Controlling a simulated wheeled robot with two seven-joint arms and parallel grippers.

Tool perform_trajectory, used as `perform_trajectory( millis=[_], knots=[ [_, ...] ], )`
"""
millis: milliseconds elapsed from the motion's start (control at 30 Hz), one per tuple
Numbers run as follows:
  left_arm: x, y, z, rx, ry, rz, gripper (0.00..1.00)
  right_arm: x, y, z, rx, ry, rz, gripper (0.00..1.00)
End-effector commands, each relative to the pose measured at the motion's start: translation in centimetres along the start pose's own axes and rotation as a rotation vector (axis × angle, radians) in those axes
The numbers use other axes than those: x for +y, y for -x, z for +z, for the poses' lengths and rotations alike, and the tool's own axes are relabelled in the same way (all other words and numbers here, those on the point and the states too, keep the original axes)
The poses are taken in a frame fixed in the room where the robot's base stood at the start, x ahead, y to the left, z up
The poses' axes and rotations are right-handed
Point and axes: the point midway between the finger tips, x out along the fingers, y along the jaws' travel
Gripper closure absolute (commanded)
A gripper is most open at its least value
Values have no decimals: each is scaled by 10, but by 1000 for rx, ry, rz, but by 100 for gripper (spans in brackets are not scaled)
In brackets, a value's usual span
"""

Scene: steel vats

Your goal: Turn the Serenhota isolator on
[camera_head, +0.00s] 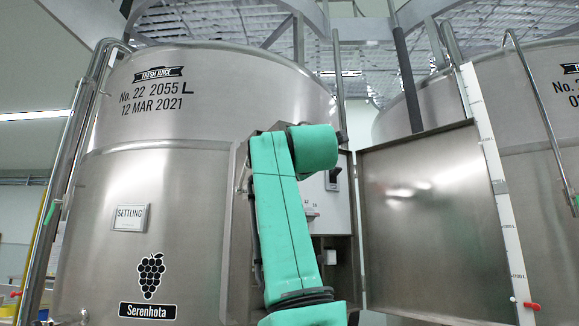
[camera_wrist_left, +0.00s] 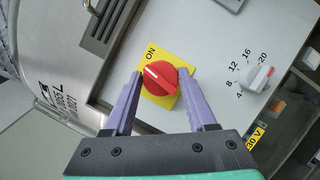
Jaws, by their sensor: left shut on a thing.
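The Serenhota isolator is a red rotary knob (camera_wrist_left: 159,79) on a yellow plate (camera_wrist_left: 185,98) in the left wrist view. The word ON is printed on the plate above the knob. The knob's white mark points to the upper left, left of the word ON. My left gripper (camera_wrist_left: 161,74) is shut on the knob, one purple finger on each side. In the head view, the vat (camera_head: 190,180) carries a grape picture and the Serenhota label (camera_head: 148,310). My teal left arm hides the knob and the gripper there. My right gripper is not seen.
The control box (camera_head: 333,215) on the vat has its steel door (camera_head: 435,220) swung open to the right. A white dial (camera_wrist_left: 259,78) with numbers sits right of the knob. A vent grille (camera_wrist_left: 108,20) is at the upper left. A second vat (camera_head: 535,130) stands right.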

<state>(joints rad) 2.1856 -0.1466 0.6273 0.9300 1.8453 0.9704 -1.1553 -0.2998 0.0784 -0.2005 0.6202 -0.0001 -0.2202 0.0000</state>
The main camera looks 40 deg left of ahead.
Motion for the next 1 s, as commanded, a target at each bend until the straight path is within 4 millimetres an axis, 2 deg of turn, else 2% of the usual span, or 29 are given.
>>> perform_trajectory(
  millis=[500,1000],
  knots=[
    [5,0,2,10,-408,-167,99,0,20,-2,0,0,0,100],
    [4,-1,1,16,-559,-228,99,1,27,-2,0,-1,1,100]
  ],
)
